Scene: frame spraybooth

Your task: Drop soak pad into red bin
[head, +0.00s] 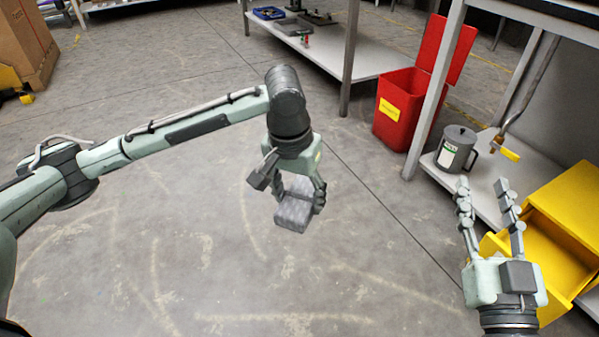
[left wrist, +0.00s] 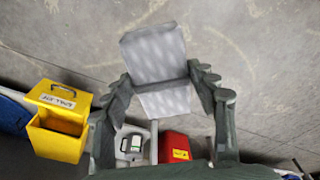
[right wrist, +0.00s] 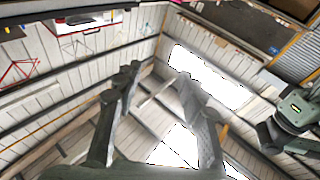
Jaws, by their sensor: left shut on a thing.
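The grey soak pad (head: 293,211) hangs from my left gripper (head: 301,193), which is shut on it above the bare floor. The pad also shows between the fingers in the left wrist view (left wrist: 158,70). The red bin (head: 402,108) stands on the floor at the back right with its lid raised and a yellow label on its front. In the left wrist view the bin (left wrist: 174,147) is partly hidden behind the fingers. The pad is well to the left of the bin and apart from it. My right gripper (head: 484,187) is open and empty, fingers pointing up.
A grey lidded can (head: 456,150) stands on a low shelf (head: 483,187) right of the bin. A yellow container (head: 560,235) is at the right edge. A low shelf (head: 335,58) with small items and posts stands behind. The middle floor is clear.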

